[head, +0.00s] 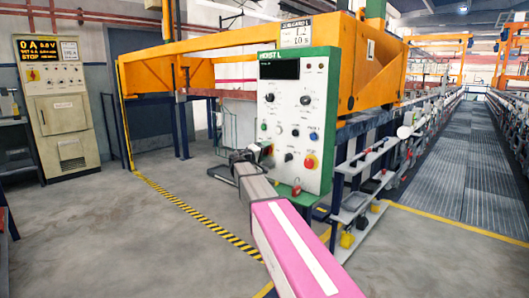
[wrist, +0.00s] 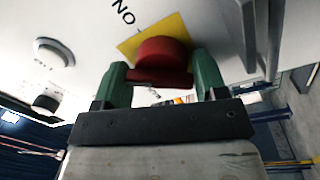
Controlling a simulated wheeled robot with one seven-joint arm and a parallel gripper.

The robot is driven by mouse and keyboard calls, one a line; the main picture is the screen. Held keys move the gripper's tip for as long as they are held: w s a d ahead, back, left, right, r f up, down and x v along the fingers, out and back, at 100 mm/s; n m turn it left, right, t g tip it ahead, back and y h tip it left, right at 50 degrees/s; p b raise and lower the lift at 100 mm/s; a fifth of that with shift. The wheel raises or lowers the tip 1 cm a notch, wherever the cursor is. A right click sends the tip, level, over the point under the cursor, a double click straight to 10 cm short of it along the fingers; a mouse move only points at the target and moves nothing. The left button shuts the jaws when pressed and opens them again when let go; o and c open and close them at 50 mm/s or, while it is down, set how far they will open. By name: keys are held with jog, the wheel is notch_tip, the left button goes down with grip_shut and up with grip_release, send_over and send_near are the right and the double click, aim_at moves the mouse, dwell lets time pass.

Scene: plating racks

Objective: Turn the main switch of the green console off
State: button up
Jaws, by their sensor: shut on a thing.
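The green-framed console (head: 333,120) with a white front, headed "HOIST L", stands in the middle of the head view. Its main switch is a red knob (wrist: 160,58) on a yellow plate (wrist: 132,46), with lettering that reads as an upside-down "ON" beside it. In the head view the switch is at the panel's lower left, mostly hidden by my gripper (head: 258,157). In the wrist view the green fingers of my gripper (wrist: 160,82) stand on both sides of the red knob, shut on it. I cannot tell which setting the knob points to.
A shelf rack (head: 357,195) stands right of the console. A beige cabinet (head: 60,115) is far left; the left floor is open.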

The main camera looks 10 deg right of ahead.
jog(key=n, duration=0.4)
jog(key=shift+a+f+n, duration=0.1)
jog(key=shift+f+n, duration=0.15)
jog(key=shift+n, duration=1.15)
jog(key=shift+s, duration=0.1)
jog(key=o, duration=0.7)
jog(key=shift+t, duration=0.3)
jog(key=v, duration=1)
jog(key=shift+s+a+r, duration=0.1)
jog(key=shift+s+a, duration=0.15)
